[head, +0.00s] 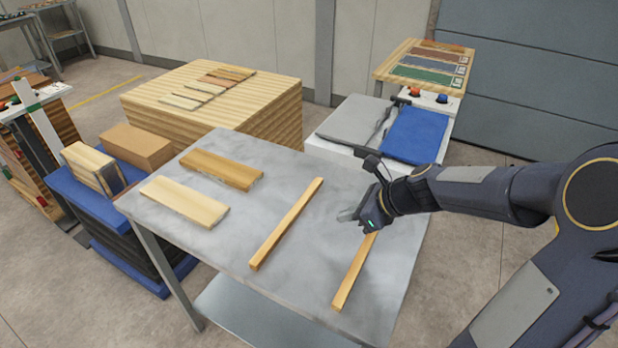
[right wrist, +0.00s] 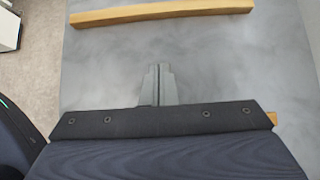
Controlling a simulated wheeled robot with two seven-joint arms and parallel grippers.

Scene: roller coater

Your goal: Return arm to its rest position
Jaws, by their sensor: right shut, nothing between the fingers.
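My right arm comes in from the right in the head view. Its gripper (head: 348,214) is shut and empty above the grey metal table (head: 300,170). In the right wrist view the closed fingers (right wrist: 158,82) point toward a wooden strip (right wrist: 160,12), with bare table between. Two long wooden strips lie on the table: one (head: 287,224) left of the gripper, and one (head: 354,270) partly hidden under my right wrist. My left gripper is not in view.
A light board (head: 186,201) and a darker board (head: 222,169) lie on the table's left part. A blue cloth-like sheet (head: 413,135) lies on a white unit behind. A wood stack (head: 210,105) stands at the back.

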